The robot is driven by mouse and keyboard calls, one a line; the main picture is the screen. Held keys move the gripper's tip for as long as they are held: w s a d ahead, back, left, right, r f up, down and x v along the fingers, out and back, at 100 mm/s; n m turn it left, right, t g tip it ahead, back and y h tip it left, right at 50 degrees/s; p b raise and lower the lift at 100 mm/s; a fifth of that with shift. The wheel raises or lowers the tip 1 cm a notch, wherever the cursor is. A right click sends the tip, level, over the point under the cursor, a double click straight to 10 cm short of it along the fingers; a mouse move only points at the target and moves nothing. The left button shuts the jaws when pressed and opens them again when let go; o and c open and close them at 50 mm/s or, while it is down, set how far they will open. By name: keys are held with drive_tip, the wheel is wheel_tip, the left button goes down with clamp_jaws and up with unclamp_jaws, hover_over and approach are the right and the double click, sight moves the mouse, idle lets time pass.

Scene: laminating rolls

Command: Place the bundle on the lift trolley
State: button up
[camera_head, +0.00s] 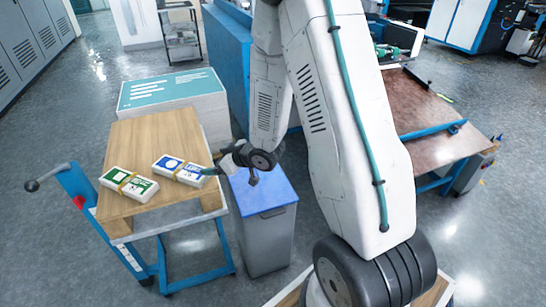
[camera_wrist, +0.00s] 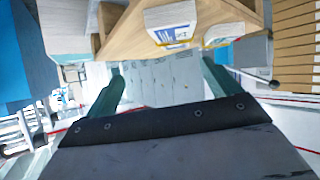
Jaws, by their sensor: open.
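The lift trolley (camera_head: 150,128) stands at the left, with a wooden top and blue frame. Two white banded bundles lie flat on it: a green-marked bundle (camera_head: 129,185) at the left and a blue-marked bundle (camera_head: 180,170) at the right. In the wrist view, the blue-marked bundle (camera_wrist: 183,20) and the other bundle (camera_wrist: 222,34) show at the top. My gripper (camera_head: 212,170) appears by the right end of the blue-marked bundle; I cannot tell whether it touches. In the wrist view my gripper (camera_wrist: 165,85) has its teal fingers apart, with nothing between them.
A grey bin with a blue lid (camera_head: 264,190) stands beside the trolley, below my gripper. A white box with a teal top (camera_head: 172,92) stands behind the trolley. A brown-topped workbench (camera_head: 430,115) is at the right. Open floor lies left and front.

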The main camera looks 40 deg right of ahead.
drive_tip(key=s+d+r+m+g+h, duration=0.25)
drive_tip(key=s+r, duration=0.25)
drive_tip(key=r, duration=0.3)
drive_tip(key=s+d+r+m+g+h, duration=0.1)
drive_tip(key=s+r+g+h, duration=0.1)
drive_tip(key=s+r+h, duration=0.5)
drive_tip(key=s+a+r+g+y, duration=0.1)
drive_tip(key=s+a+r+g, duration=0.1)
drive_tip(key=s, duration=0.5)
drive_tip(key=s+a+r+m+g+y, duration=0.1)
drive_tip(key=s+r, duration=0.3)
drive_tip(key=s, duration=0.4)
drive_tip(key=s+a+r+m+g+y, duration=0.1)
drive_tip(key=s+a+r+g+y, duration=0.1)
drive_tip(key=s, duration=0.5)
wheel_tip(320, 180, up, 2)
drive_tip(key=shift+s+a+g+y, duration=0.35)
drive_tip(key=shift+a+y, duration=0.1)
drive_tip(key=shift+a, duration=0.15)
drive_tip(key=shift+w, duration=0.1)
